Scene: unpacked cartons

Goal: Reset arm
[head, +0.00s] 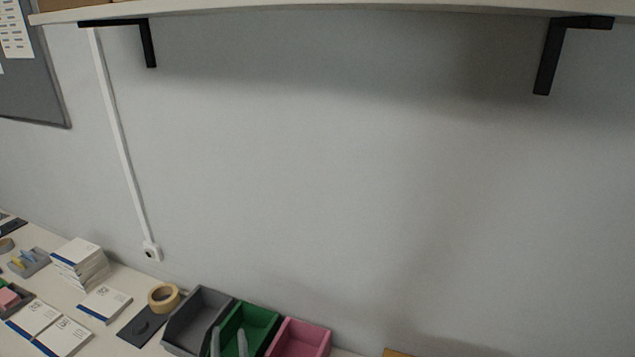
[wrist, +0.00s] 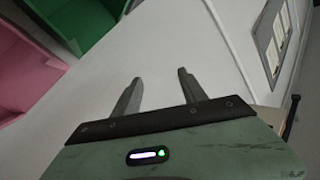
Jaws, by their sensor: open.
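My gripper (head: 229,335) shows at the bottom edge of the head view as two grey fingertips in front of the green bin (head: 252,319). In the wrist view my gripper (wrist: 158,76) has its two fingers spread apart with nothing between them. It is open and empty, facing the pale wall. The rest of the arm is outside the head view.
A grey bin (head: 199,318) and a pink bin (head: 304,339) flank the green one. Tape (head: 163,297), stacked booklets (head: 80,262) and more booklets (head: 104,304) lie to the left. A white shelf (head: 340,10) on black brackets hangs above. The wall area between is clear.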

